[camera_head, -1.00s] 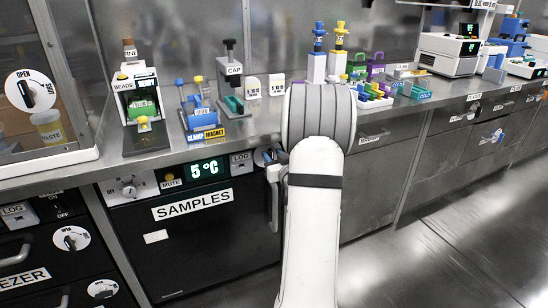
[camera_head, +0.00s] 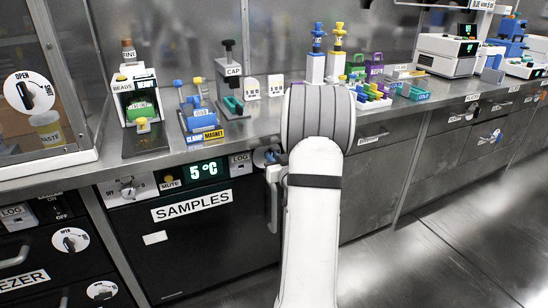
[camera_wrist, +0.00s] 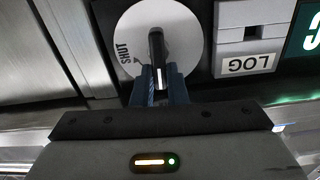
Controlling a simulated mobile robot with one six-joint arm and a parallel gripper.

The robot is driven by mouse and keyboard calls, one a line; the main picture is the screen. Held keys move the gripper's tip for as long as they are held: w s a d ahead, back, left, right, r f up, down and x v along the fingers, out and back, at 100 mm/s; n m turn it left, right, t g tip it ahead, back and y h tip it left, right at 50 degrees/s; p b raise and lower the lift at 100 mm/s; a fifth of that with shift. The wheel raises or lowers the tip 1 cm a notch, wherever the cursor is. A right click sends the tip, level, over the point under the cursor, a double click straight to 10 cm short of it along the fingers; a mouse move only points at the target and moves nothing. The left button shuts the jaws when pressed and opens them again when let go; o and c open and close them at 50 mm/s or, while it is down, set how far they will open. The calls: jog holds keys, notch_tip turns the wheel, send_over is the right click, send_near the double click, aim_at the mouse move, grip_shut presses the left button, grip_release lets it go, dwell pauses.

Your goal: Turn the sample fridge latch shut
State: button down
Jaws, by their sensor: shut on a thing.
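The sample fridge (camera_head: 205,250) has a black front with a SAMPLES label and a green 5 °C display. Its latch is a black handle (camera_wrist: 156,46) on a white round plate (camera_wrist: 187,38). In the wrist view the handle stands upright in the picture, and the word SHUT shows to its left; no OPEN mark is visible. My gripper (camera_wrist: 158,76) is shut on the lower end of the latch handle, with blue-grey fingers on either side. In the head view the latch plate (camera_head: 262,157) is mostly hidden behind my arm, and the fingers are hidden too.
A LOG switch (camera_wrist: 252,35) sits right of the latch in the wrist view. A vertical fridge door handle (camera_head: 273,200) stands out just below the latch. The bench above (camera_head: 190,150) holds several devices. The floor at the right is clear.

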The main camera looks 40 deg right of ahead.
jog(key=shift+s+d+f+m+p, duration=0.1)
jog(key=shift+d+f+m+p, duration=0.2)
jog(key=shift+m+p, duration=1.7)
jog(key=shift+s+d+f+m+p, duration=0.15)
jog(key=shift+d+f+m, duration=0.15)
jog(key=shift+m, duration=3.45)
jog(key=shift+w+d+f+m+p, duration=0.1)
jog(key=shift+d+f+m+p, duration=0.2)
jog(key=shift+m+p, duration=1.7)
jog(key=shift+m+b, duration=0.85)
jog(key=shift+m, duration=0.1)
jog(key=c, duration=1.4)
grip_release()
jog(key=shift+c, duration=0.2)
jog(key=shift+s, duration=0.15)
jog(key=p+v, duration=0.1)
jog(key=v, duration=0.6)
jog(key=shift+s+a, duration=0.15)
jog(key=shift+s, duration=0.15)
